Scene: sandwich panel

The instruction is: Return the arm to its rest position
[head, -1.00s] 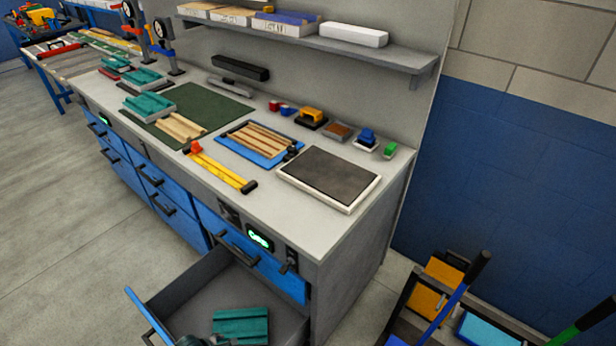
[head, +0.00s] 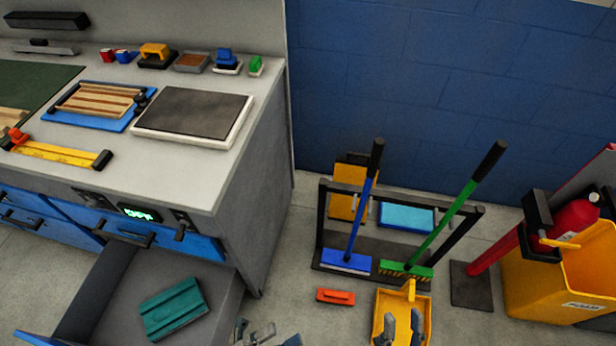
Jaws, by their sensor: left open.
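My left gripper (head: 256,333) shows at the bottom edge of the head view, just right of the open drawer. It is open, and most of it and its arm are cut off by the frame. My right gripper (head: 402,328) shows at the bottom edge in front of the yellow dustpan (head: 385,302). Its two dark fingers stand apart with nothing seen between them. A teal ribbed block (head: 173,308) lies in the open drawer (head: 97,300), apart from both grippers.
The workbench (head: 190,178) holds a grey-topped panel (head: 190,113), a blue tray with wooden strips and a yellow clamp. A rack with a blue broom (head: 347,260) and a green broom (head: 406,269) stands right. An orange block (head: 336,296) and a yellow bin (head: 545,284) are on the floor.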

